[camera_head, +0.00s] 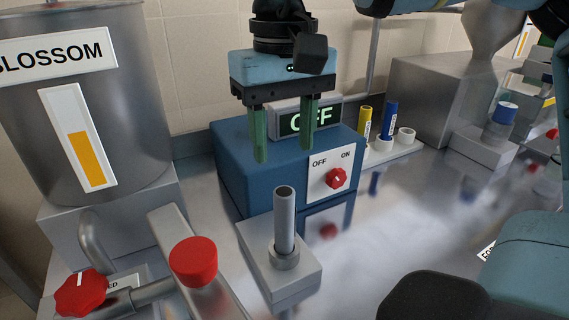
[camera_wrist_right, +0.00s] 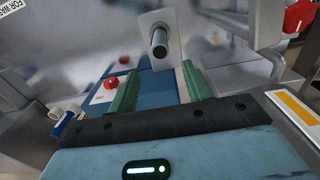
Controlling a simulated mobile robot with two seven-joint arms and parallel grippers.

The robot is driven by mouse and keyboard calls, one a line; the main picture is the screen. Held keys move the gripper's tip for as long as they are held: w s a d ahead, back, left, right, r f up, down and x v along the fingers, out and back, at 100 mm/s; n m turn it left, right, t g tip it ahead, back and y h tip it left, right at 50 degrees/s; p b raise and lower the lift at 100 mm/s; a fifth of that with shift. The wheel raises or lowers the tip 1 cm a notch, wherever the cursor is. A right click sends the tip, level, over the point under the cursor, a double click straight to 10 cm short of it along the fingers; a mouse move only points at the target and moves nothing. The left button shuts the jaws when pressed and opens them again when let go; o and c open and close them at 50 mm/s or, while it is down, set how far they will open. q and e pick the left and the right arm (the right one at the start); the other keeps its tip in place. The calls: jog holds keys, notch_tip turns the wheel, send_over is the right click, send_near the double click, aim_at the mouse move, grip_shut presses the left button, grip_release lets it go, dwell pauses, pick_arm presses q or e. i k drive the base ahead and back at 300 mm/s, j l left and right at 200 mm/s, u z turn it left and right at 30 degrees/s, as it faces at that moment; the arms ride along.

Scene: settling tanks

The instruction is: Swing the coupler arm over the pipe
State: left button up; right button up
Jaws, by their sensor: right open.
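My right gripper (camera_head: 284,138) hangs open and empty, its green fingers in front of the blue box. A short upright grey pipe (camera_head: 284,220) stands on a pale block (camera_head: 252,250) below it. In the right wrist view the pipe (camera_wrist_right: 159,44) shows beyond the open fingers, apart from them. A grey flat bar (camera_head: 168,228) with a red round knob (camera_head: 193,261) looks to be the coupler arm; it lies left of the pipe, not over it. A red part (camera_wrist_right: 298,14) shows at the wrist view's upper right. My left gripper is not in view.
A steel tank (camera_head: 135,130) labelled BLOSSOM stands left, with a red valve knob (camera_head: 80,292) below. The blue box (camera_head: 235,160) has an OFF display (camera_head: 308,119) and a red dial (camera_head: 336,179). Yellow (camera_head: 365,122) and blue (camera_head: 389,119) cylinders stand at its right.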

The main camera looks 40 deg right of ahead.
aim_at(191, 261)
jog(key=k, duration=1)
